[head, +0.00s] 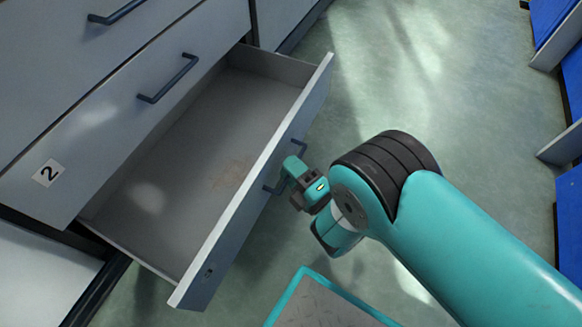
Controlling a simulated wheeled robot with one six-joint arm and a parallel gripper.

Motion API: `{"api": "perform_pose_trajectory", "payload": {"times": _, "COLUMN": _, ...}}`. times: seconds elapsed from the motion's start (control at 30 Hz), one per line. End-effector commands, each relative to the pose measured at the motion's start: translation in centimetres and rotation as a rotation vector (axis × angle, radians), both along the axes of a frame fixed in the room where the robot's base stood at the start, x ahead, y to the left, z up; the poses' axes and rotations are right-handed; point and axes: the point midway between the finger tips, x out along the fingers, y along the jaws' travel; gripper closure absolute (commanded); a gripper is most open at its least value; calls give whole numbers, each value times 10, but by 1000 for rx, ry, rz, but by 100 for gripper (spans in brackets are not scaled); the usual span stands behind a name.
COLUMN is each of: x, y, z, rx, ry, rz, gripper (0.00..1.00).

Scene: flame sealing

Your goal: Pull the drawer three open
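A grey drawer (203,150) stands pulled out below the closed drawer labelled 2 (150,118). Its front panel faces right, and its inside looks empty. No number is readable on the open drawer. Its dark bar handle (299,147) sits on the outer face of the front panel. My gripper (291,178), teal and black, is at the middle of this handle and covers part of it. The handle's two ends show on either side of my gripper. The fingertips are too small and hidden to tell whether they are closed on the bar.
Another closed drawer with a dark handle (117,12) is above at the upper left. Blue panels (569,225) stand along the right edge. Green floor (440,90) is clear between the cabinet and these panels.

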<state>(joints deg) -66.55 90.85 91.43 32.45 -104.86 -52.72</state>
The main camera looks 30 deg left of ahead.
Motion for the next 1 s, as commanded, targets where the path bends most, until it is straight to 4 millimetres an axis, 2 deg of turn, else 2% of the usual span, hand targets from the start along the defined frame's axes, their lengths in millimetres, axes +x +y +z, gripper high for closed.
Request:
{"api": "perform_pose_trajectory", "payload": {"times": 0.37, "x": 0, "y": -2, "z": 0, "rx": -2, "ry": 1, "rz": -2, "gripper": 64}}
{"api": "perform_pose_trajectory", "payload": {"times": 0.47, "x": -2, "y": -13, "z": 0, "rx": -5, "ry": 2, "rz": -2, "gripper": 64}}
{"api": "perform_pose_trajectory", "payload": {"times": 0.67, "x": -14, "y": -56, "z": -6, "rx": -7, "ry": 5, "rz": -4, "gripper": 64}}
{"api": "perform_pose_trajectory", "payload": {"times": 1.0, "x": -19, "y": -72, "z": -6, "rx": -2, "ry": 0, "rz": -2, "gripper": 64}}
